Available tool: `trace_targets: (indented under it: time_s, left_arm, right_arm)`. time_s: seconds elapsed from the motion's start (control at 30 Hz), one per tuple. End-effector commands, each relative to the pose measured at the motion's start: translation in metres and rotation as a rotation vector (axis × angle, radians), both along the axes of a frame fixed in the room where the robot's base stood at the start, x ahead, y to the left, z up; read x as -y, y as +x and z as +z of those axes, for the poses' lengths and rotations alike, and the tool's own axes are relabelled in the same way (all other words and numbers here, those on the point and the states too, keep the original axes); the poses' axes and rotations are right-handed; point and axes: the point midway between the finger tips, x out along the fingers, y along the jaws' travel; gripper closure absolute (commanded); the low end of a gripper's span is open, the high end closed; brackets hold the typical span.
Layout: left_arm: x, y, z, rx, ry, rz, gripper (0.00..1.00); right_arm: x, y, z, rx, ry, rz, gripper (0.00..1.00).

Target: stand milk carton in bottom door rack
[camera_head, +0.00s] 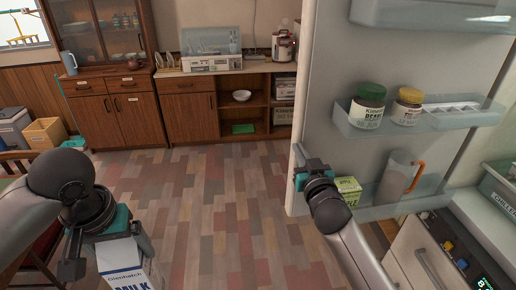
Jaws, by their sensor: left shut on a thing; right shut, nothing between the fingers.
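The milk carton (124,276), white with blue print reading MILK, is at the bottom left of the head view, its lower part cut off by the picture edge. My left gripper (108,248) is shut on its upper part. The bottom door rack (410,208) is a clear bin low on the open fridge door, to the right. It holds a green box (348,190) and a clear pitcher with an orange handle (397,178). My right gripper (301,163) is shut and empty at the door's left edge, close to it; contact is hard to tell.
The fridge door (337,80) stands open. A higher rack (435,123) holds two jars and a white tray. Grey drawers (420,250) are at the lower right. Open wood floor (220,215) lies between my arms, with cabinets at the back.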

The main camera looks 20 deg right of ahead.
Motion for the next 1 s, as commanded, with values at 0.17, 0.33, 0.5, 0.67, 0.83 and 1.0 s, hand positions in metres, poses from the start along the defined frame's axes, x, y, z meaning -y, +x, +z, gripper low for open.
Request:
trace_targets:
  time_s: [0.17,0.33,0.5,0.67,0.83,1.0]
  left_arm:
    - [0.000,0.001,0.002,0.006,-0.003,0.000,1.00]
    - [0.000,0.001,0.002,0.006,-0.003,0.000,1.00]
    - [0.000,0.001,0.002,0.006,-0.003,0.000,1.00]
    - [0.000,0.001,-0.003,0.006,-0.003,0.000,1.00]
    - [0.000,0.001,-0.014,0.006,-0.003,0.000,1.00]
    - [0.000,0.001,-0.033,0.006,-0.003,0.000,1.00]
  right_arm:
    - [0.001,0.004,0.000,0.000,-0.001,0.000,1.00]
    - [0.001,0.004,0.000,0.000,-0.001,0.000,1.00]
    - [0.001,0.004,0.000,0.000,-0.001,-0.001,1.00]
    - [0.001,0.010,-0.001,0.001,0.001,-0.010,1.00]
    - [0.003,0.025,-0.002,0.003,0.000,-0.036,1.00]
    - [0.007,0.051,-0.003,0.005,0.003,-0.079,1.00]
